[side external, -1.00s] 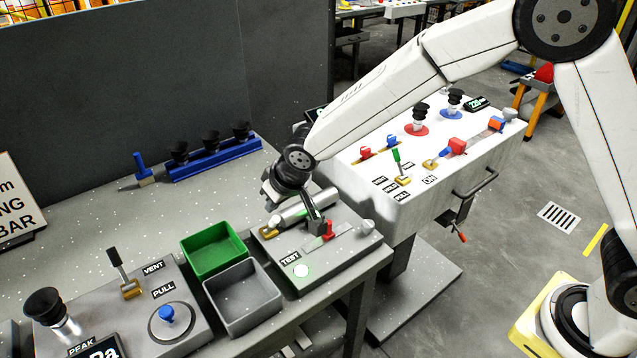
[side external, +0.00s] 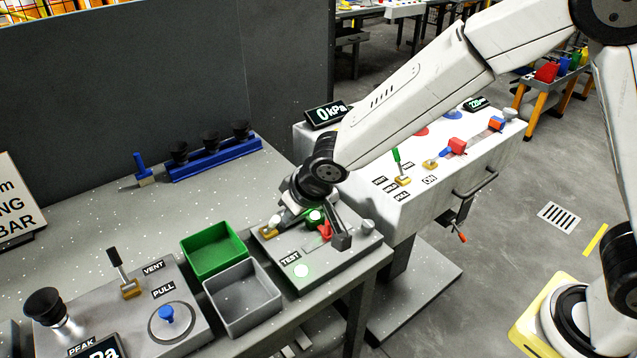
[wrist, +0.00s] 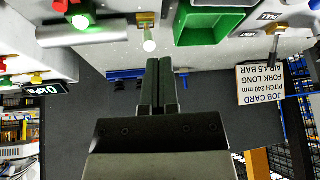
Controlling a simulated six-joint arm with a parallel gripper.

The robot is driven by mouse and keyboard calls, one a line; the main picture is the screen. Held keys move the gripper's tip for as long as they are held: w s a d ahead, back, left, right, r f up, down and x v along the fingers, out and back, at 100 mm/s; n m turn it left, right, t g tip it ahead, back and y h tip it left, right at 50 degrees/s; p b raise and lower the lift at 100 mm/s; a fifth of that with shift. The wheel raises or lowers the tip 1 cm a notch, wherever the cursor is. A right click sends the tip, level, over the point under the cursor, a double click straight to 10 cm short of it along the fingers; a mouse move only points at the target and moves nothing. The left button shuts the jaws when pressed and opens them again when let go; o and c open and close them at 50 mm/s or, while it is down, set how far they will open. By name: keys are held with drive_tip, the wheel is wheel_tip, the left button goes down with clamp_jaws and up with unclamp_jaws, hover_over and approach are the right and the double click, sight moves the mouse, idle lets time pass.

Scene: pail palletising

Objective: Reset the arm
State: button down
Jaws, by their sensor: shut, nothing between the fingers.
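My gripper (side external: 342,240) shows in the side external view above the right part of the grey test panel (side external: 300,283), close to the red switch (side external: 325,231). In the wrist view its two dark fingers (wrist: 160,64) lie side by side, shut, with nothing between them. The tips appear clear of the panel, but their exact height cannot be told. My wrist hides part of the panel, including most of the silver cylinder, which shows in the wrist view (wrist: 95,36).
Left of the panel stand a green bin (side external: 214,256) and a grey bin (side external: 242,298), both empty. A vent panel (side external: 190,335) with a lever lies further left. A blue rack (side external: 213,160) is at the back. A white console (side external: 440,180) stands right, under my arm.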

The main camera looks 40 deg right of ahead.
drive_tip(key=s+d+m+g, duration=0.1)
drive_tip(key=s+d, duration=0.7)
drive_tip(key=d, duration=0.2)
drive_tip(key=s+d+m+g+h, duration=0.1)
drive_tip(key=s+d, duration=0.7)
drive_tip(key=d, duration=0.2)
drive_tip(key=shift+s+d+g+h, duration=0.15)
drive_tip(key=shift+d+g+h, duration=0.15)
drive_tip(key=shift+d+g, duration=0.1)
drive_tip(key=shift+a, duration=0.1)
